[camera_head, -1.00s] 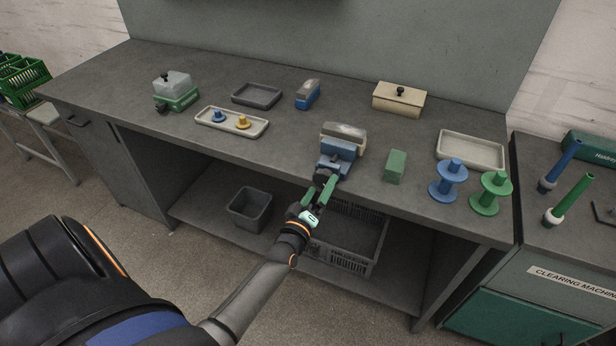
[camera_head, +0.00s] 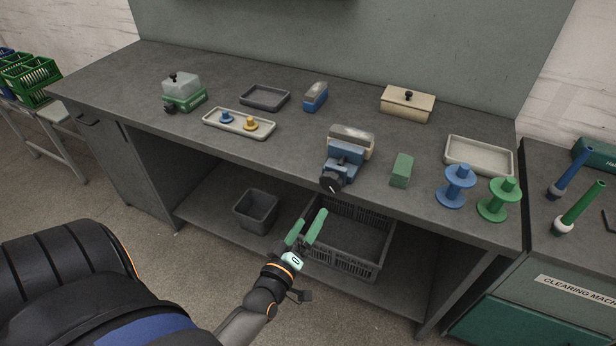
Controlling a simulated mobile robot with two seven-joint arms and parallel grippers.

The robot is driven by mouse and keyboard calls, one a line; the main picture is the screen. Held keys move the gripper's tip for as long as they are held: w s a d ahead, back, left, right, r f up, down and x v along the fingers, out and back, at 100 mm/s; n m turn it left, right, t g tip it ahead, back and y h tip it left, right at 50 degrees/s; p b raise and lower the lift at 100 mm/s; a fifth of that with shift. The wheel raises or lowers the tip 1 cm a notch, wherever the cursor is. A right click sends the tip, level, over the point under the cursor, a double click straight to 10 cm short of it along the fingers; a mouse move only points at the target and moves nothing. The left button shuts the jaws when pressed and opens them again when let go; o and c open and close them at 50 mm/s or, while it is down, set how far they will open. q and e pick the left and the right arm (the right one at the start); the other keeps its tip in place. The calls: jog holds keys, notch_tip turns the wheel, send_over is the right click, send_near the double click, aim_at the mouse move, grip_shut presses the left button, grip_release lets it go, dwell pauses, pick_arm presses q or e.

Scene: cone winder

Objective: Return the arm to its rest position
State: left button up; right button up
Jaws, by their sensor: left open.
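My left gripper (camera_head: 308,229) has two green fingers spread apart with nothing between them. It is in front of the workbench (camera_head: 120,83), below the height of its front edge in the picture, and appears in front of the grey crate on the lower shelf. The arm comes up from the bottom of the view. The blue vise-like device (camera_head: 343,162) stands at the bench's front edge, above and apart from the gripper. My right gripper is not in view.
A green block (camera_head: 401,170), a blue spool (camera_head: 455,187) and a green spool (camera_head: 498,200) stand near the front edge. A crate (camera_head: 362,264) and a grey bin (camera_head: 256,211) sit on the lower shelf. Open floor lies at the lower left.

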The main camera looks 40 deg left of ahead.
pick_arm(q)
jog(key=s+d+f+m+g+h, duration=0.6)
jog(key=s+d+f+m+g, duration=0.2)
jog(key=s+d+f+m, duration=0.4)
jog(key=s+d+m, duration=0.1)
jog(key=d+m, duration=0.1)
jog(key=m, duration=0.1)
jog(key=shift+s+f, duration=0.2)
jog(key=shift+s, duration=0.05)
